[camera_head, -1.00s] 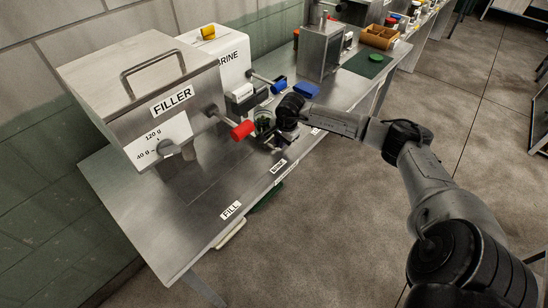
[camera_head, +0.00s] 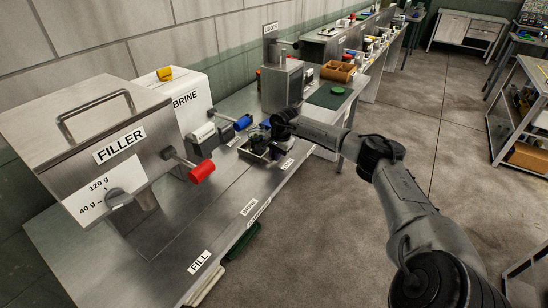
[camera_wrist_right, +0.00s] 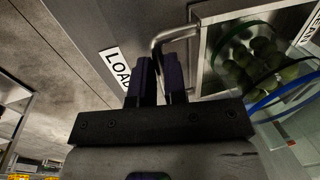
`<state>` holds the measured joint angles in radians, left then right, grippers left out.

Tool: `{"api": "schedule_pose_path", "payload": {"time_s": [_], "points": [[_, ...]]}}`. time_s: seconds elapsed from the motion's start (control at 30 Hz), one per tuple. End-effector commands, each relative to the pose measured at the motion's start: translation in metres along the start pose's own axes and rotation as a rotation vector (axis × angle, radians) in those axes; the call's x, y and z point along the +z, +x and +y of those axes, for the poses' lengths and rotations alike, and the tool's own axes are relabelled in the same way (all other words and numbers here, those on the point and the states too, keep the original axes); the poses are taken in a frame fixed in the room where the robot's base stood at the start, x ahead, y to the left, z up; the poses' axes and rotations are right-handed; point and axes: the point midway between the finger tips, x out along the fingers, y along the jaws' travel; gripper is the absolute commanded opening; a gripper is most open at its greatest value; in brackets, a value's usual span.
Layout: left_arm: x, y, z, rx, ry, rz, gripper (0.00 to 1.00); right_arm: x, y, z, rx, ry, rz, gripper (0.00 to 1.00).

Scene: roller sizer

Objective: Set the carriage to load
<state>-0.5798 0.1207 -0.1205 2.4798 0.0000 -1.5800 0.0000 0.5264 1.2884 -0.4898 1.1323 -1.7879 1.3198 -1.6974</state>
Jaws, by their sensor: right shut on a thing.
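The carriage (camera_head: 257,157) is a dark metal tray on the steel bench, holding a glass jar with green pieces. In the head view it stands level with the LOAD label (camera_head: 287,163) on the bench's front edge. My right gripper (camera_head: 280,130) is at the carriage. In the right wrist view its fingers (camera_wrist_right: 160,78) are shut on the carriage's bent metal handle (camera_wrist_right: 172,34), beside the LOAD label (camera_wrist_right: 118,66), which they partly cover. The jar (camera_wrist_right: 255,60) shows behind the handle. My left gripper is not in view.
The filler (camera_head: 100,140) with a red-handled lever (camera_head: 201,171) and the brine unit (camera_head: 184,98) stand left of the carriage. The BRINE label (camera_head: 249,207) and FILL label (camera_head: 199,261) mark the front edge. A green mat (camera_head: 328,98) lies beyond. The bench between BRINE and FILL looks clear.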

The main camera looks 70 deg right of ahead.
Motion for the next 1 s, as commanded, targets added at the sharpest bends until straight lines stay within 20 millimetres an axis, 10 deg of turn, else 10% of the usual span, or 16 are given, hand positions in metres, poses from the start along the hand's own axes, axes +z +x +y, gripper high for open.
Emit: {"api": "schedule_pose_path", "payload": {"time_s": [0.33, 0.37, 0.6, 1.0], "points": [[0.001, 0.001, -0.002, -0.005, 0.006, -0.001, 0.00, -0.003, 0.003, 0.002, 0.004, 0.003, 0.007, 0.00], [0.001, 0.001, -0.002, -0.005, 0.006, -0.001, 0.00, -0.003, 0.003, 0.002, 0.004, 0.003, 0.007, 0.15], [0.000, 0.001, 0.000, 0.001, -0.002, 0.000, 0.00, -0.002, 0.002, 0.001, 0.003, 0.002, 0.004, 0.38], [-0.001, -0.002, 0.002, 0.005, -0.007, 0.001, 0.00, -0.002, -0.012, 0.001, 0.001, 0.001, 0.003, 0.38]]}}
